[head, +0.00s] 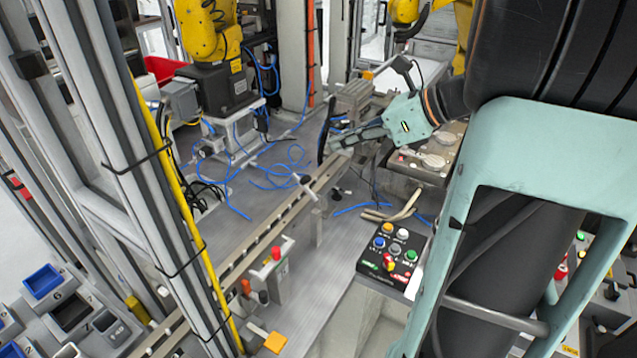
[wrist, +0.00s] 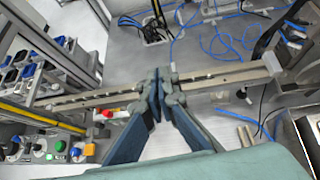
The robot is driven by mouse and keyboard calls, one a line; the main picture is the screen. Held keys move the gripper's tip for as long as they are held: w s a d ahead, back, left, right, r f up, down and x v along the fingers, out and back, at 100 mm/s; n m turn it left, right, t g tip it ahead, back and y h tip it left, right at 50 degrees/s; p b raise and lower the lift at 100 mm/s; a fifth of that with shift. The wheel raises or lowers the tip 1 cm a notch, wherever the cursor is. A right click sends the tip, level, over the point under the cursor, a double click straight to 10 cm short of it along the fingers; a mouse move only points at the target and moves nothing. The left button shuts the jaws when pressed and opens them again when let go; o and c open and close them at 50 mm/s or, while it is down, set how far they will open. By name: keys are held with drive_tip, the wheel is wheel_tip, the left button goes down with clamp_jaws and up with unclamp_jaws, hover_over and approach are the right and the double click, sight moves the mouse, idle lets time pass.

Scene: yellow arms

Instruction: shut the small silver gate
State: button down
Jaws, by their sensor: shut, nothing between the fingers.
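My gripper (head: 338,143) is in the upper middle of the head view, at the far end of a long silver rail (head: 272,233). In the wrist view my gripper (wrist: 160,78) is shut and empty, its dark blue-grey fingers together in front of the rail (wrist: 88,99). The fingers hide part of the rail. I cannot surely pick out the small silver gate. Small metal fittings (head: 306,182) sit along the rail, and one may be the gate. I cannot tell whether the fingers touch the rail.
A black button panel (head: 391,257) stands right of the rail. A red-topped post (head: 277,262) stands near its lower part. Loose blue cables (head: 265,178) lie on the grey table. A yellow arm (head: 205,30) stands at the back left. A frame post stands at left.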

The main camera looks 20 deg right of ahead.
drive_tip(key=g+h+b, duration=0.1)
drive_tip(key=b, duration=0.2)
drive_tip(key=h+b, duration=0.2)
drive_tip(key=b, duration=0.2)
approach(295, 174)
drive_tip(key=shift+m+g, duration=0.3)
drive_tip(key=shift+m, duration=0.1)
drive_tip(key=f, duration=0.2)
drive_tip(key=w+f, duration=0.1)
drive_tip(key=f, duration=0.1)
drive_tip(key=shift+w+a+f, duration=0.15)
drive_tip(key=shift+a+f, duration=0.05)
drive_tip(key=shift+f, duration=0.05)
drive_tip(key=shift+a+r+p, duration=0.1)
drive_tip(key=shift+r+p, duration=0.1)
drive_tip(key=shift+p, duration=0.5)
drive_tip(key=shift+w+a+g+h+p, duration=0.4)
drive_tip(key=shift+g+p, duration=0.3)
drive_tip(key=shift+p, duration=1.7)
drive_tip(key=p, duration=0.2)
drive_tip(key=g+p, duration=0.1)
drive_tip(key=shift+w+a+h+p, duration=0.2)
drive_tip(key=shift+w+h+p, duration=0.15)
drive_tip(key=shift+w+h, duration=0.05)
drive_tip(key=shift+w+a+f+p, duration=0.3)
drive_tip(key=shift+w+p, duration=0.1)
drive_tip(key=shift+p, duration=0.65)
drive_tip(key=shift+w+a+f+p, duration=0.7)
drive_tip(key=shift+w+f+p, duration=0.15)
drive_tip(key=shift+w, duration=0.1)
